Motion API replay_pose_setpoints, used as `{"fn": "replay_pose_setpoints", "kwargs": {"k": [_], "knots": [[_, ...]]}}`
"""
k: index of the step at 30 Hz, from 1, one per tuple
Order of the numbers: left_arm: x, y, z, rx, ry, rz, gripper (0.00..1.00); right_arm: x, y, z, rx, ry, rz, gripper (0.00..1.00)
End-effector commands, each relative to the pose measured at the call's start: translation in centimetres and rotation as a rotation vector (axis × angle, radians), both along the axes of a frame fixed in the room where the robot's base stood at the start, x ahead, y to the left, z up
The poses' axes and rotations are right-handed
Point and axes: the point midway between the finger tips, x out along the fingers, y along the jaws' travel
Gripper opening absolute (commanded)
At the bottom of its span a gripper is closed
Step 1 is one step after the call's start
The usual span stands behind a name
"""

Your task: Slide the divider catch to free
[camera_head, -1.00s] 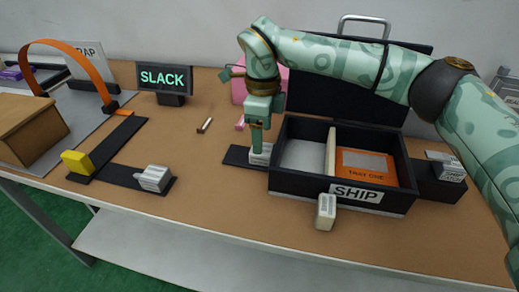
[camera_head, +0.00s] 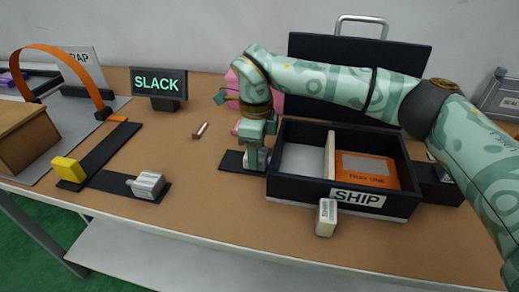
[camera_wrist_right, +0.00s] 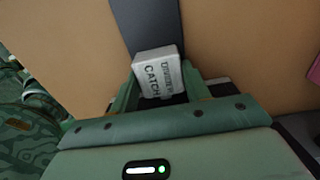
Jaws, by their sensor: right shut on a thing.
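The divider catch is a small pale grey block (camera_head: 256,158) on a dark flat track (camera_head: 231,160) at the left side of the SHIP box (camera_head: 300,192). In the right wrist view the catch (camera_wrist_right: 158,75) shows its lettering between the two fingers. My right gripper (camera_head: 258,152) is shut on the catch from above and hides part of it in the head view. The cream divider (camera_head: 331,155) stands upright across the box, between an empty pale compartment and one with an orange card (camera_head: 365,168). My left gripper is not in view.
A pale block (camera_head: 326,217) sits at the box's front. The box's dark lid (camera_head: 340,75) stands open behind. Left are a SLACK display (camera_head: 157,83), a yellow block (camera_head: 69,169), a grey block (camera_head: 147,184) and an orange strap (camera_head: 75,58). Bare table lies between.

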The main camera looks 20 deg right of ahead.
Motion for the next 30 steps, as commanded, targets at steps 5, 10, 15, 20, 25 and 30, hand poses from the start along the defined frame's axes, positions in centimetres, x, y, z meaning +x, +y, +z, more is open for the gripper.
{"fn": "replay_pose_setpoints", "kwargs": {"k": [5, 10, 15, 20, 25, 30], "knots": [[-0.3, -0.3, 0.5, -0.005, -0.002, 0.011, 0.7, 1.8, 2.8, 0.2, 0.0, -0.004, 0.002, 0.06], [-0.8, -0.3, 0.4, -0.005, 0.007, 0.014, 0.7, 2.7, 4.0, 0.1, 0.0, -0.004, 0.0, 0.06], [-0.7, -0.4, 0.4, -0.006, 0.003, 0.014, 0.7, 2.7, 4.0, 0.2, 0.002, -0.006, 0.001, 0.06], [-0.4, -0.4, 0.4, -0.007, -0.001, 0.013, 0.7, 2.8, 4.0, 0.2, 0.003, -0.007, 0.002, 0.66], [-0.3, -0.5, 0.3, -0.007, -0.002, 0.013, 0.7, 2.7, 4.0, 0.1, 0.002, -0.005, 0.001, 0.69], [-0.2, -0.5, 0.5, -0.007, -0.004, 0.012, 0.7, 2.7, 3.9, 0.5, 0.001, -0.004, 0.0, 0.69]]}}
